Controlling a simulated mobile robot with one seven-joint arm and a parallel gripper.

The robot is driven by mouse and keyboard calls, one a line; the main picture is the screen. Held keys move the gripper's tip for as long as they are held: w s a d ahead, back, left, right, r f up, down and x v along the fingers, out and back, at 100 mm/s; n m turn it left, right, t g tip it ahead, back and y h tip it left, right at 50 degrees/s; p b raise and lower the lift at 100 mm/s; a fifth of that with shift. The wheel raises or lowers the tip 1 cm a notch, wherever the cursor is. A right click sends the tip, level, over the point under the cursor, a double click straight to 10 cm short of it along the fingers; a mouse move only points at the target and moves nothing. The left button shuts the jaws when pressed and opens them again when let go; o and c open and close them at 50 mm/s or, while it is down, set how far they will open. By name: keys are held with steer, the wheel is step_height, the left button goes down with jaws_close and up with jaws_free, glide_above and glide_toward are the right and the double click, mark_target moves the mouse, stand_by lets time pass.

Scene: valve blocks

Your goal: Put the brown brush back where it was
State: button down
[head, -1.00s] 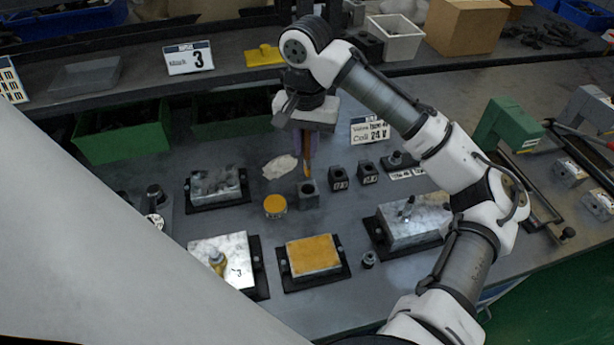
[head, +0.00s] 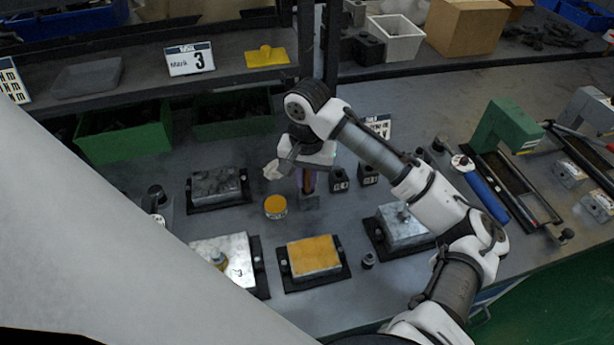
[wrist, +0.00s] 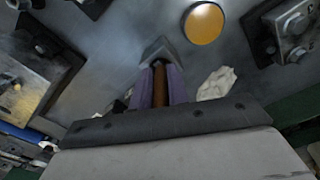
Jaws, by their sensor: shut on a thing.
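My gripper (head: 308,183) is shut on the brown brush (wrist: 160,88), with its two purple fingers on either side of the handle. It holds the brush roughly upright, pointing down. Directly below is a small dark square holder (head: 309,201), which also shows in the wrist view (wrist: 157,48). The brush's lower end meets the holder's opening and appears to be at least partly inside. The fingers hide much of the brush, and I cannot tell how deep it sits.
A round tin with a yellow top (head: 275,206) stands close left of the holder. Two similar dark blocks (head: 338,180) (head: 367,174) stand to its right. A crumpled white cloth (head: 271,170) lies behind left. Valve blocks on black bases, one yellow-topped (head: 313,256), stand in front.

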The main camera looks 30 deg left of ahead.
steer(key=shift+f, duration=0.2)
steer(key=c, duration=1.4)
jaws_free()
steer(key=shift+o, duration=0.2)
steer(key=shift+r, duration=0.1)
steer(key=shift+r, duration=0.1)
step_height(320, 180, up, 12)
steer(key=shift+r+b, duration=0.1)
steer(key=shift+b, duration=0.45)
